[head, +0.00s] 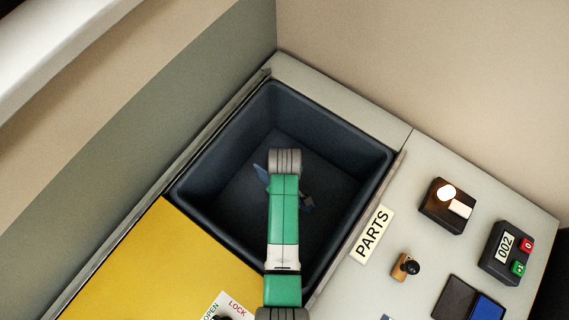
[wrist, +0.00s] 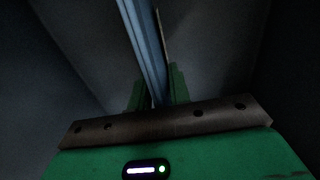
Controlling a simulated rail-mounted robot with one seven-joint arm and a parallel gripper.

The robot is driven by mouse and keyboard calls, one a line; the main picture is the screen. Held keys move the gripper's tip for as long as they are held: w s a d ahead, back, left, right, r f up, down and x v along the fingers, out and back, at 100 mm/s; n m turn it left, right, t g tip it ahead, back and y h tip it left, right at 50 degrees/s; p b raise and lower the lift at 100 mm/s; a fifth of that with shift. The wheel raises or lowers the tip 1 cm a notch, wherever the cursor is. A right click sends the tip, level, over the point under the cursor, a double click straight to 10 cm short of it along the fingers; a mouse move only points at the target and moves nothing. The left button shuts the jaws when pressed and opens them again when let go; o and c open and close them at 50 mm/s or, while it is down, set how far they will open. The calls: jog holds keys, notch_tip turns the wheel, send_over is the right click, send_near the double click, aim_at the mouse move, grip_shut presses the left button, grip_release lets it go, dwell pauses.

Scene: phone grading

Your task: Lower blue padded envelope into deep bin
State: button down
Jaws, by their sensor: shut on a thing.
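The deep bin (head: 218,147) is a dark blue-grey box set into the worktop in the head view. My green arm reaches down into it. The blue padded envelope (head: 261,173) shows only as a small corner beside my wrist; my arm hides the rest. In the wrist view the envelope (wrist: 145,45) stands edge-on between the green fingers of my gripper (wrist: 156,92), which is shut on it. Dark bin walls surround it there. I cannot tell whether the envelope touches the bin floor.
A yellow panel (head: 150,260) lies left of the bin, with an OPEN/LOCK label (head: 224,308) at its edge. On the right are a PARTS sign (head: 372,234), a stamp (head: 405,267), a lamp block (head: 447,205), a counter box (head: 506,252) and an ink pad (head: 470,300).

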jog(key=shift+f, duration=0.3)
jog(key=c, duration=1.2)
grip_release()
jog(key=shift+c, duration=0.2)
notch_tip(320, 180, up, 8)
jog(key=p, duration=0.3)
jog(key=shift+p, duration=0.35)
